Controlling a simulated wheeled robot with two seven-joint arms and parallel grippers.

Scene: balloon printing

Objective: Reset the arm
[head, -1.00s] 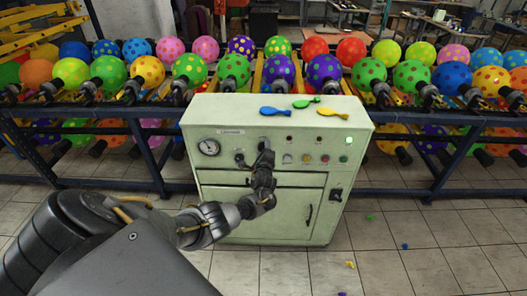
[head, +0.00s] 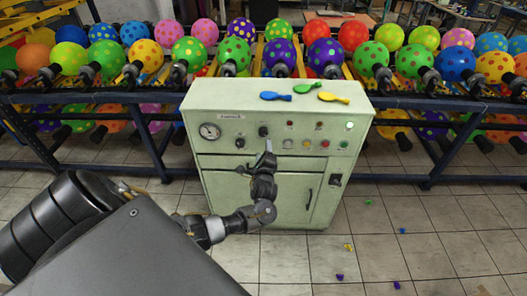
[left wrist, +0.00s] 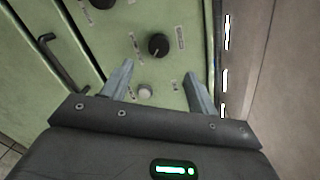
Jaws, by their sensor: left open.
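A pale green control cabinet (head: 215,175) stands in front of me, with a gauge (head: 210,131), black knobs (head: 264,131) and coloured buttons on its panel. My left gripper (head: 268,148) is in front of the panel, just below a black knob and apart from it. In the left wrist view its two fingers (left wrist: 160,82) are spread with nothing between them. A black knob (left wrist: 158,45) shows beyond the fingertips, and a small pale button (left wrist: 145,91) shows between the fingers. My right gripper is not in view.
Three flat balloons, blue (head: 275,96), green (head: 307,88) and yellow (head: 333,98), lie on the cabinet top. Racks (head: 420,181) of inflated dotted balloons stand behind it. Small coloured pieces lie on the tiled floor, which has free room at right.

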